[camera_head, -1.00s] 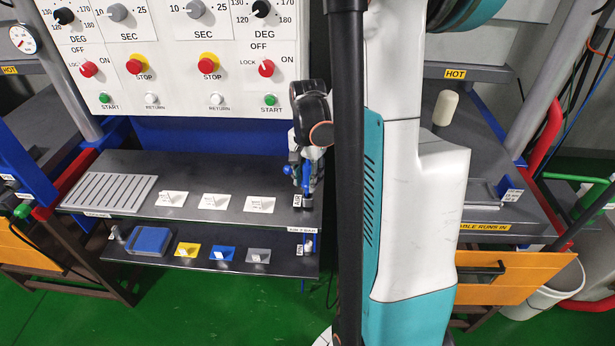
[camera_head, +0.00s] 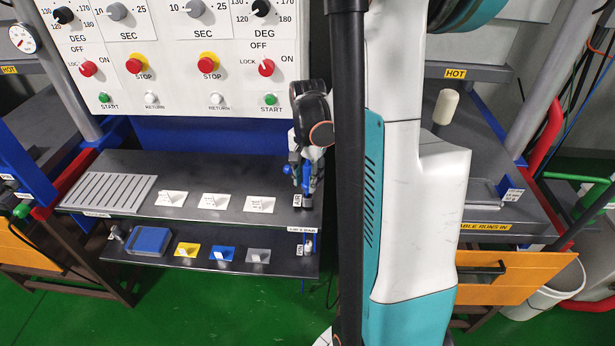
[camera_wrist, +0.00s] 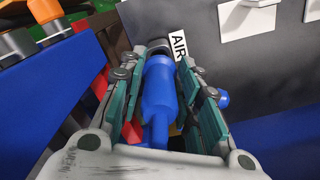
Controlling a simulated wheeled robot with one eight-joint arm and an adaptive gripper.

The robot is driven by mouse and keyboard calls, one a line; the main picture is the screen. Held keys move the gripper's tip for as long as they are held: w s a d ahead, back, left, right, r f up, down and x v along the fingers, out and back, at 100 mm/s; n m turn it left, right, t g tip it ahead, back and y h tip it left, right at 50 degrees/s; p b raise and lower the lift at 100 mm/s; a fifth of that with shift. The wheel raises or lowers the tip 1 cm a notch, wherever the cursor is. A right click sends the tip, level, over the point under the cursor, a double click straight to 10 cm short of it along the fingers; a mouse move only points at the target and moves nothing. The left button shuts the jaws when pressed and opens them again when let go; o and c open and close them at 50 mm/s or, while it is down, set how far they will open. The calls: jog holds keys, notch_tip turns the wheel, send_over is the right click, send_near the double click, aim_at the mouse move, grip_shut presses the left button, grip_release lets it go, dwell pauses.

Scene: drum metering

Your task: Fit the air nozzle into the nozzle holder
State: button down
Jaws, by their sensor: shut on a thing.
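My gripper (camera_head: 303,182) is at the right end of the upper grey shelf, pointing down. In the wrist view its fingers (camera_wrist: 166,58) are shut on the blue air nozzle (camera_wrist: 159,95), one on each side of its body. The nozzle also shows as blue parts between the fingers in the head view (camera_head: 306,180). A white label reading AIR (camera_wrist: 178,45) is beside the nozzle's far end, on the shelf edge area. The nozzle holder cannot be made out clearly; the gripper and nozzle cover that spot, so I cannot tell whether the nozzle touches it.
The upper shelf (camera_head: 130,165) carries a ribbed tray (camera_head: 108,192) and several white cards to the left. The lower shelf (camera_head: 290,263) holds a blue block (camera_head: 150,240) and coloured cards. The control panel (camera_head: 180,75) rises behind. My arm hides the area to the right.

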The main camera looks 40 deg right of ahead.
aim_at(308, 166)
jog(key=shift+f+b, duration=1.5)
jog(key=shift+f, duration=0.45)
jog(key=c, duration=1.1)
grip_release()
notch_tip(308, 166, up, 12)
